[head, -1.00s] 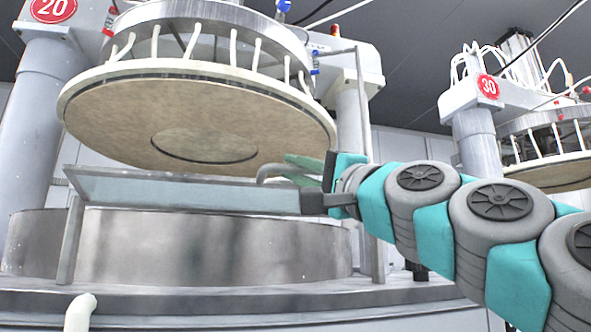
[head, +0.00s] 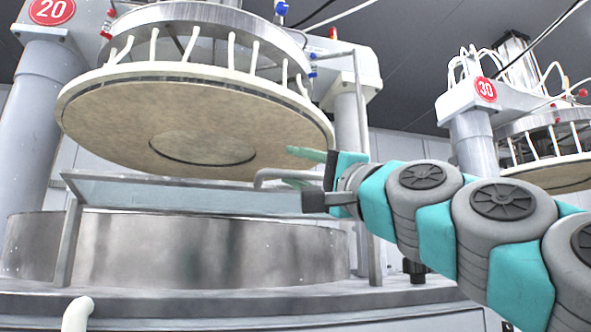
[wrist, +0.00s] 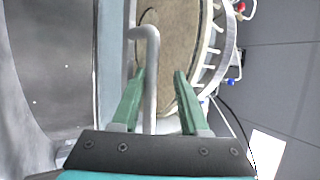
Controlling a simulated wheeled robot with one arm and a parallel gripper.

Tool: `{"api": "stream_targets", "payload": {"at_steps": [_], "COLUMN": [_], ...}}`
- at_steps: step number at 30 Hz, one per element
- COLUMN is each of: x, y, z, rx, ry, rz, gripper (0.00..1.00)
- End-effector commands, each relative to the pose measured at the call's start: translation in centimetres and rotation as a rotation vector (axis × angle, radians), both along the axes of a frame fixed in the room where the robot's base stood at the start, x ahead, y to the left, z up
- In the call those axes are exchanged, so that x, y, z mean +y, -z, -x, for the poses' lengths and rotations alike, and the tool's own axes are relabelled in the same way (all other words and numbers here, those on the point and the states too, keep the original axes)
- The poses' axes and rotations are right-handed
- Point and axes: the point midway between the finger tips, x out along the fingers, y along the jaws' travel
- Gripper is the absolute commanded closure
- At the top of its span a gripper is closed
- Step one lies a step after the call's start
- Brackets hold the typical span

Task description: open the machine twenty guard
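Machine twenty carries a red "20" sign (head: 51,11) at the top left in the head view. Its guard (head: 170,192) is a clear, framed panel, low in front of the round platen and above the metal tub. A grey bent bar handle (head: 275,175) sticks out at the guard's right end. My gripper (head: 296,167) is at this handle, with its green fingers apart. In the wrist view, the handle (wrist: 152,70) runs between the open fingers of my gripper (wrist: 160,75), nearer the left one. Whether a finger touches it I cannot tell.
The pale round platen (head: 100,115) hangs just above the guard and my fingers. A metal upright (head: 363,130) stands close behind my gripper. A second machine with a red "30" sign (head: 486,89) stands at the right. A white hose (head: 77,313) rises at the lower left.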

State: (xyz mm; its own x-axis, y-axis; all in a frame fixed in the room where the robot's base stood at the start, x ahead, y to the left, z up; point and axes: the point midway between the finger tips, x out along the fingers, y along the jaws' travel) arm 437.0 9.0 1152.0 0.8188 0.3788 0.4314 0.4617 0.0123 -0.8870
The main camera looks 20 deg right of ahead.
Motion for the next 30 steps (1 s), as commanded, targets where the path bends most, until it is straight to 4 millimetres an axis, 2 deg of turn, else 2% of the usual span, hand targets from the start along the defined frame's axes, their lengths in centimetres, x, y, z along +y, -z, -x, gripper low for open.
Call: {"api": "stream_targets", "payload": {"at_steps": [10,30], "x": [0.0,-1.8], "y": [0.3,3.8], "z": [0.0,1.5], "rx": [0.001,0.002], "ry": [0.0,0.003], "rz": [0.0,-0.002], "gripper": [0.53,0.53]}}
